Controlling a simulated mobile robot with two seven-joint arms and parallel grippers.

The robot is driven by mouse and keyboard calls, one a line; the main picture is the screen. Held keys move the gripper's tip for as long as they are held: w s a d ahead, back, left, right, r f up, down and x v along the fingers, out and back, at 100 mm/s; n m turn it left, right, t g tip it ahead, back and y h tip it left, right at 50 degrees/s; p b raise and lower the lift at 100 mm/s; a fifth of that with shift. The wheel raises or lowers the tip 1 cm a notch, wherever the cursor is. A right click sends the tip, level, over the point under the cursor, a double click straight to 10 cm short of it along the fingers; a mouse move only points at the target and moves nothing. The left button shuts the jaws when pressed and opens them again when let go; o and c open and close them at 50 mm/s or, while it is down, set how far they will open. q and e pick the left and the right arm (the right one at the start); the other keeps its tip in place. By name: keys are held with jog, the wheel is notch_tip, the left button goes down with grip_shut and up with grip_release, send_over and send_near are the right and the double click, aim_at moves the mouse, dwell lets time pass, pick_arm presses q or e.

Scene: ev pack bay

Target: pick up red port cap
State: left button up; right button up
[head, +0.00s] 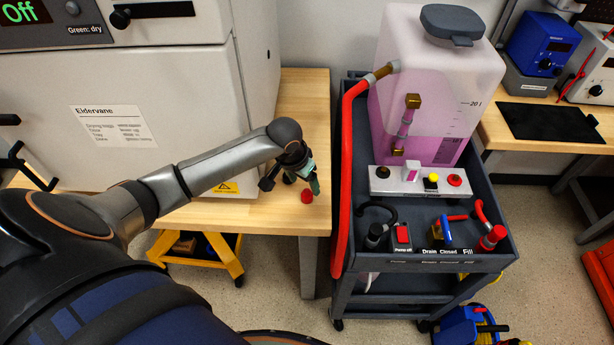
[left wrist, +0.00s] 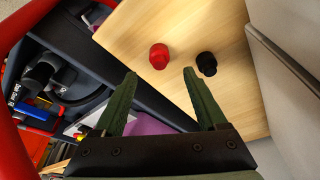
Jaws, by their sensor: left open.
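The red port cap (head: 307,196) stands on the wooden bench top near its front right corner. It also shows in the left wrist view (left wrist: 159,56), beyond the fingertips and between their lines. My left gripper (head: 297,184) is just above and beside the cap in the head view, with its green fingers pointing down. In the left wrist view the two green fingers (left wrist: 160,78) are spread apart with nothing between them. A black cap (left wrist: 206,63) stands beside the red one in the left wrist view. My right gripper does not show.
The wooden bench (head: 260,212) ends just right of the cap. A grey cart (head: 398,263) stands there with a pink liquid tank (head: 425,70) and a red hose (head: 343,190). A large white cabinet (head: 190,110) stands on the bench to the left.

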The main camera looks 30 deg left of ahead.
aim_at(307, 191)
pick_arm(q)
jog(key=x, duration=0.5)
jog(key=shift+f, duration=0.4)
grip_shut()
